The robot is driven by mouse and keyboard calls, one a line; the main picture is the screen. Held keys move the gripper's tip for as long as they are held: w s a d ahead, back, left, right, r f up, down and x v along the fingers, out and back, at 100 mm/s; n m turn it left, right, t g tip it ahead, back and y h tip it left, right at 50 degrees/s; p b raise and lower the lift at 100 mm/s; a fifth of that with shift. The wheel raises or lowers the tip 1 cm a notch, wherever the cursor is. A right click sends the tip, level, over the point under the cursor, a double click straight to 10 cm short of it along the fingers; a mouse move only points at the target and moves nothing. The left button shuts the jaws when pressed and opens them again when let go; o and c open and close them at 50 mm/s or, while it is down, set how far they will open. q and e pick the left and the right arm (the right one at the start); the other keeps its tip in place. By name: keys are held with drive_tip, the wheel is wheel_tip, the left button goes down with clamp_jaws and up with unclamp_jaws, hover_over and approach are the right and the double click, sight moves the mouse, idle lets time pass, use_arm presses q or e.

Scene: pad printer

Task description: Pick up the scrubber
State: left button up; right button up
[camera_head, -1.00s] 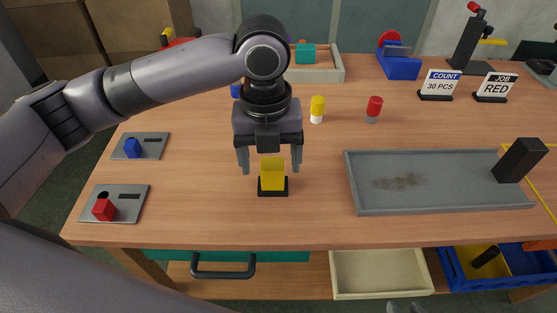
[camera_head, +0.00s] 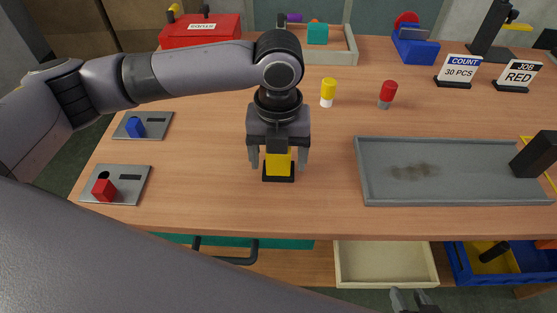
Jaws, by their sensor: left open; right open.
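The scrubber, seemingly the yellow block on a flat black base (camera_head: 279,177), stands upright on the wooden table near its front edge. My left gripper (camera_head: 279,160) points down over it, open, with one finger on each side of the yellow part. Gaps show between the fingers and the block, so it is not gripped. The gripper's body hides the block's top. My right gripper (camera_head: 411,299) shows only as fingertips at the bottom edge, open, in front of the table and far from the scrubber.
A grey tray (camera_head: 455,199) with a brown smudge lies to the right, a black block (camera_head: 536,154) at its right end. Yellow (camera_head: 328,90) and red (camera_head: 388,92) stamps stand behind. Two metal plates with blue (camera_head: 135,127) and red (camera_head: 103,190) pieces lie left.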

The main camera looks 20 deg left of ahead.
use_arm(q)
drive_tip(key=c, duration=1.1)
drive_tip(key=shift+o, duration=0.2)
drive_tip(key=shift+r, duration=0.55)
wheel_tip(320, 180, up, 19)
drive_tip(key=p, duration=0.3)
drive_tip(key=o, duration=0.4)
drive_tip(key=shift+c, duration=1.4)
drive_tip(key=shift+p, duration=0.3)
